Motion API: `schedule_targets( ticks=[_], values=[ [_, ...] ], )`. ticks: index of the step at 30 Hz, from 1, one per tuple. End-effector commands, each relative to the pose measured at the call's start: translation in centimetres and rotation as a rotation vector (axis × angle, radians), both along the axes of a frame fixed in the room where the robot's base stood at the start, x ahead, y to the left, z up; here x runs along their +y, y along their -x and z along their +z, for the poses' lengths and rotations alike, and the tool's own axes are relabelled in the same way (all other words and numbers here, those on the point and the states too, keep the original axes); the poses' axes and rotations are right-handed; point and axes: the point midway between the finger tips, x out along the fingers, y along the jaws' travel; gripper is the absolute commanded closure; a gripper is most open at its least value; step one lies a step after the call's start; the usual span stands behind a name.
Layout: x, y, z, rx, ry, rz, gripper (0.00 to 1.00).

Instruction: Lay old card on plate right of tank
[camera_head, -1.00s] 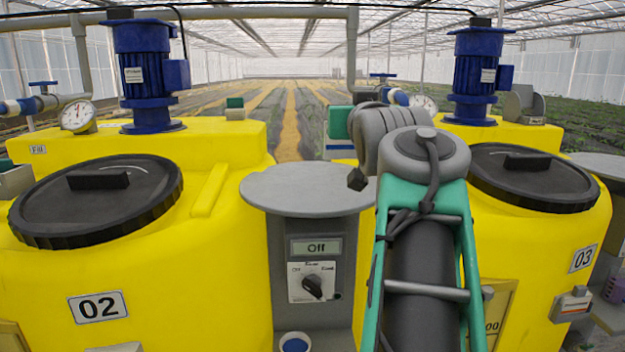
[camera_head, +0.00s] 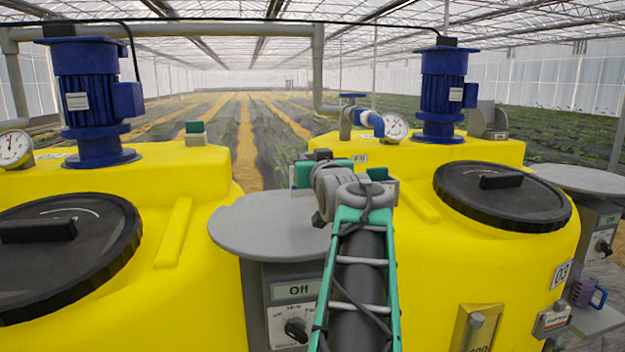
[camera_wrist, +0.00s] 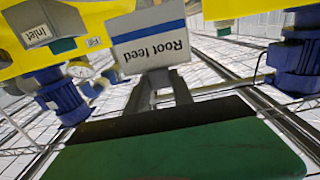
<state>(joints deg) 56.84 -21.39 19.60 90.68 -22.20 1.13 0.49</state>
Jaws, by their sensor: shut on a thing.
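My gripper (camera_wrist: 165,92) is shut on a card (camera_wrist: 150,42) marked "Root feed", white and grey with a blue stripe, seen upside down in the wrist view. In the head view my wrist hides the jaws and the card. My wrist is in front of tank 03's left rear part. Yellow tank 03 (camera_head: 450,245) stands at the right, with a black lid. A round grey plate (camera_head: 590,180) stands right of it, bare where visible. Another round grey plate (camera_head: 235,228) lies left of tank 03, partly covered by my arm.
Yellow tank 02 (camera_head: 180,270) fills the left. Blue motors (camera_head: 448,90) and (camera_head: 90,100) rise behind the lids. A gauge (camera_head: 396,127) and pipes stand at tank 03's back.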

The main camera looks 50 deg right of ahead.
Motion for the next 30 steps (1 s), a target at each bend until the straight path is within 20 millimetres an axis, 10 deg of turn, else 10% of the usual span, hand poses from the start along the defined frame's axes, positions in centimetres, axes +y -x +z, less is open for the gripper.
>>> schedule_targets(
  ticks=[12,25,26,30],
  values=[
    [-2.3,-1.4,-6.0,-0.001,0.001,0.004,1.00],
    [-2.3,-1.4,-6.9,-0.002,0.003,0.004,1.00],
    [-2.3,-1.4,-6.7,-0.002,0.003,0.004,0.69],
    [-2.3,-1.4,-6.7,-0.001,0.002,0.004,0.58]
  ],
)
